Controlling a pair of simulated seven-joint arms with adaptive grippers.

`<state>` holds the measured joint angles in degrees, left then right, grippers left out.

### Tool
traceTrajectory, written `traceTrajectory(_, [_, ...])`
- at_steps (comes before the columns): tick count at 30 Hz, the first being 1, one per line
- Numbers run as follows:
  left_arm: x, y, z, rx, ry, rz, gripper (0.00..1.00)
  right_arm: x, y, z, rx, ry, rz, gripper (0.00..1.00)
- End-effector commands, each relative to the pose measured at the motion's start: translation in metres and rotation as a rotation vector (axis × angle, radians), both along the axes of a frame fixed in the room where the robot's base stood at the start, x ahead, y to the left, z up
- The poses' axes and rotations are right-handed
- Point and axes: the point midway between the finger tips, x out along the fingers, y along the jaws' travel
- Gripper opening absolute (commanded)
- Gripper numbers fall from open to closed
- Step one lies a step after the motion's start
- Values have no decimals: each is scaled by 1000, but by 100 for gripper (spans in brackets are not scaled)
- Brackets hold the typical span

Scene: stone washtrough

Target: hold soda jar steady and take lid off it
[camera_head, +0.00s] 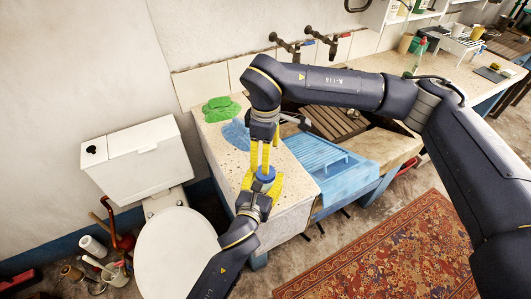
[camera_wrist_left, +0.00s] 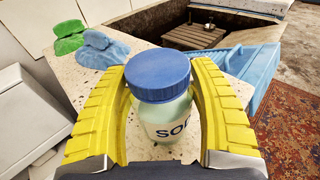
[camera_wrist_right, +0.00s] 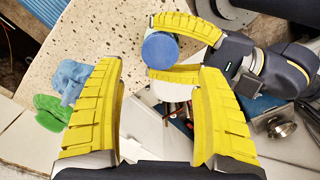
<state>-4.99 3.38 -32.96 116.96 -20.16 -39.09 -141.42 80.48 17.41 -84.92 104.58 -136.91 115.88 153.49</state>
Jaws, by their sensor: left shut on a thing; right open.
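The soda jar (camera_wrist_left: 165,122) is a pale jar with a printed label, upright at the counter end. My right gripper (camera_head: 265,146) is open and empty, pointing down above the lid. In the right wrist view its fingertips (camera_wrist_right: 158,68) are apart, with the lid beyond them. The jar's base is partly hidden.
A green cloth (camera_head: 222,109) and a blue cloth (camera_head: 237,135) lie on the speckled counter (camera_head: 215,140) behind the jar. A blue washboard (camera_head: 325,160) lies to the right at the stone trough. A white toilet (camera_head: 178,255) stands to the left.

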Motion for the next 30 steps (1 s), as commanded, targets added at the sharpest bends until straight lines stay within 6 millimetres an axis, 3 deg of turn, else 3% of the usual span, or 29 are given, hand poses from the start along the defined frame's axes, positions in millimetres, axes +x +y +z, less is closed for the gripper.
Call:
traceTrajectory(5, [0,0,1,-1,-2,0,0,0,0,-12,0,2,-21,72])
traceTrajectory(18, [0,0,1,-1,-2,0,0,0,0,-65,1,2,-20,72])
traceTrajectory(30, [0,0,1,-1,-2,0,0,0,0,-80,0,1,-19,72])
